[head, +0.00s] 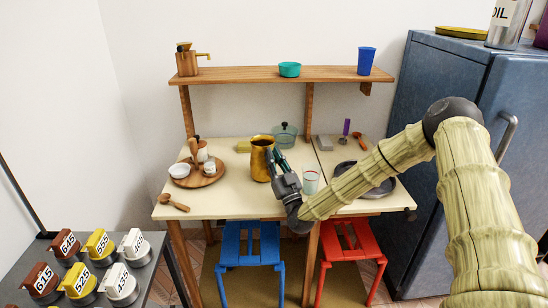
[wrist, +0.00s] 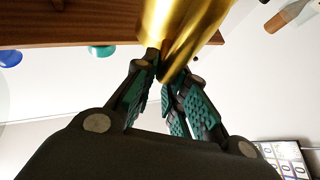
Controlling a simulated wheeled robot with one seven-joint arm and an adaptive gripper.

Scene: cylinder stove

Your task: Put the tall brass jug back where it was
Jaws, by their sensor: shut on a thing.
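The tall brass jug (head: 261,158) appears upright over the cream table top, left of the table's middle. It also shows as a shiny gold shape at the top of the wrist view (wrist: 182,30). My gripper (head: 273,160) reaches it from the right and front, and its teal-padded fingers (wrist: 168,75) are shut on the jug. I cannot tell whether the jug's base touches the table.
A round wooden tray (head: 218,178) with small white vessels stands left of the jug. A clear glass (head: 311,182) stands close right of my gripper, and a glass lidded pot (head: 286,136) behind. A wooden shelf (head: 235,75) hangs above; a blue fridge (head: 437,110) stands right.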

